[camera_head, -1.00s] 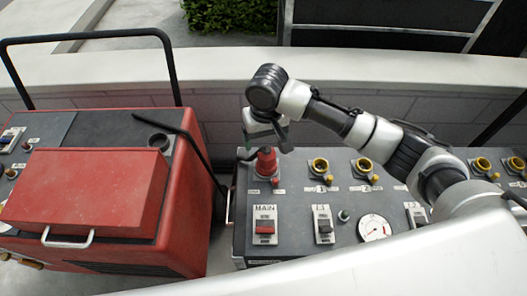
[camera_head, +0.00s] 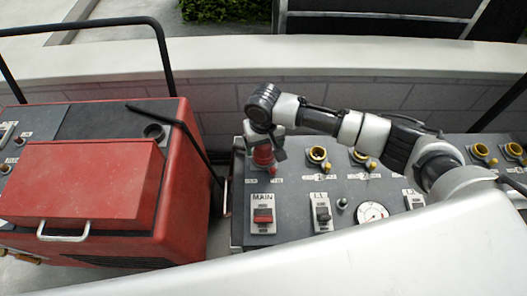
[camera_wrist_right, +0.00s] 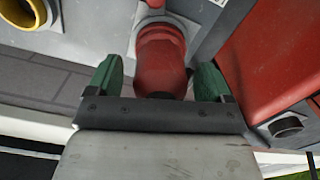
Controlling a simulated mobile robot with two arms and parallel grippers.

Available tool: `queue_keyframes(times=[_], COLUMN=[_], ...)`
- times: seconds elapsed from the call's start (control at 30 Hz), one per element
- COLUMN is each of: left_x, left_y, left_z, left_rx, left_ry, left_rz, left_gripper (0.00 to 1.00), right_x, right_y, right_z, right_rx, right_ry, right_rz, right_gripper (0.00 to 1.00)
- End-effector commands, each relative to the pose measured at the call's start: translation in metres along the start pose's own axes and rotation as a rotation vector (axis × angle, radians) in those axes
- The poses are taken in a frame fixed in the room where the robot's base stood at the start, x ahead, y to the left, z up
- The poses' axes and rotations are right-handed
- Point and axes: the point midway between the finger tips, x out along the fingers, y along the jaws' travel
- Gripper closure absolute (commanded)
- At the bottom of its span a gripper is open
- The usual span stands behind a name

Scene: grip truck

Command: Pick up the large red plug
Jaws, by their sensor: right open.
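The large red plug (camera_head: 264,156) stands at the far left corner of the grey control panel (camera_head: 290,188). In the right wrist view the red plug (camera_wrist_right: 160,58) lies between the two green fingers of my right gripper (camera_wrist_right: 160,82). The fingers are open, with a small gap on each side of the plug. In the head view my right gripper (camera_head: 265,146) is above and around the plug and partly hides its top. My left gripper is not in view.
A red machine (camera_head: 95,185) with a black rail stands to the left. Yellow sockets (camera_head: 317,155), a MAIN switch (camera_head: 263,216) and a gauge (camera_head: 372,212) are on the panel. A low wall (camera_head: 330,95) runs behind. A white surface covers the lower right.

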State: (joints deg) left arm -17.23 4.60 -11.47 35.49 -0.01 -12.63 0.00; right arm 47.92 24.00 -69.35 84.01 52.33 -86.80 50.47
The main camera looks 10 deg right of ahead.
Motion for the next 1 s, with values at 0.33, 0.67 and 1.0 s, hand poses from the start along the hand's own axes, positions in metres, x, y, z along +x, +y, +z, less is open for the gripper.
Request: queue_keyframes(times=[0.33, 0.67, 1.0], left_x=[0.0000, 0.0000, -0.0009], left_y=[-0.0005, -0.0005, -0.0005], left_z=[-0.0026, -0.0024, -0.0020], left_rx=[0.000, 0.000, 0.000], left_ry=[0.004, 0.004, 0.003], left_rz=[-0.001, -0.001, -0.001], left_gripper=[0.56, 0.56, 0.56], right_x=[0.0014, 0.0005, -0.0066], right_y=[-0.0003, -0.0005, -0.0007], right_z=[-0.0001, -0.0006, -0.0010], right_rx=[-0.001, -0.001, 0.000], right_ry=[0.001, 0.002, 0.003], right_rz=[-0.001, -0.002, -0.003], right_gripper=[0.36, 0.81, 0.81])
